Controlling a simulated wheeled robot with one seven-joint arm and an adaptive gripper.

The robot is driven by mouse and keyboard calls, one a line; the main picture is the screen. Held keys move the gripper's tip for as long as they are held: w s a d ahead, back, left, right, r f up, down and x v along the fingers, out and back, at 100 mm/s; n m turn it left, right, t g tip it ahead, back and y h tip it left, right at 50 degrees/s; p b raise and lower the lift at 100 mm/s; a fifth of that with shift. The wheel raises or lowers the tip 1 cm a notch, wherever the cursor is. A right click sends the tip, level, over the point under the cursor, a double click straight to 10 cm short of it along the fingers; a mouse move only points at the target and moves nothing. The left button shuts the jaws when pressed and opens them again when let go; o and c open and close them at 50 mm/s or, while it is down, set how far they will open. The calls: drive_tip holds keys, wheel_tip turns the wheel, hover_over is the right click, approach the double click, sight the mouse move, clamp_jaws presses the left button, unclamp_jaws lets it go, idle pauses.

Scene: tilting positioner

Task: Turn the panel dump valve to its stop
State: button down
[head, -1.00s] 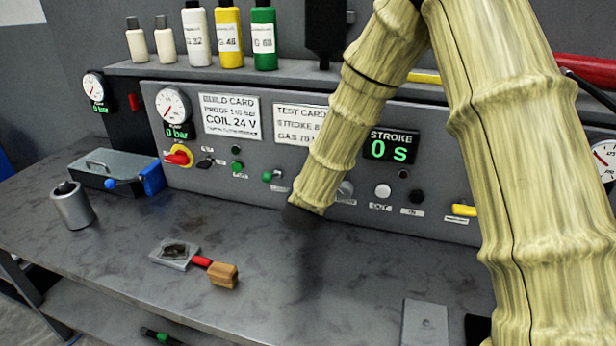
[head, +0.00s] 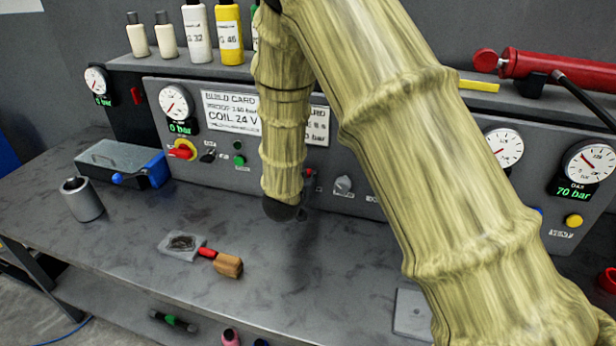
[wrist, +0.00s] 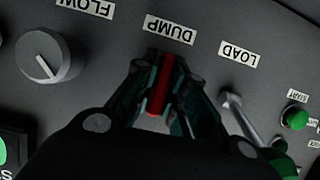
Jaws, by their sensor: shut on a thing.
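The dump valve's red lever (wrist: 160,86) shows in the wrist view, below the upside-down DUMP label (wrist: 170,31) on the grey panel. My gripper (wrist: 163,78) is shut on this lever, with one dark finger on each side. In the head view a small red part (head: 309,178) shows on the panel just right of my arm's end, which hides most of that area. My gripper's fingers cannot be made out clearly there.
Beside the lever in the wrist view are the FLOW knob (wrist: 45,54) and the LOAD toggle (wrist: 238,115). A green start button (wrist: 294,117) is further right.

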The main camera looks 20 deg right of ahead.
idle(0.4)
drive_tip(key=c, duration=1.5)
unclamp_jaws()
drive_tip(key=shift+o, duration=0.2)
drive_tip(key=v, duration=1.2)
drive_tip(key=shift+w, duration=0.1)
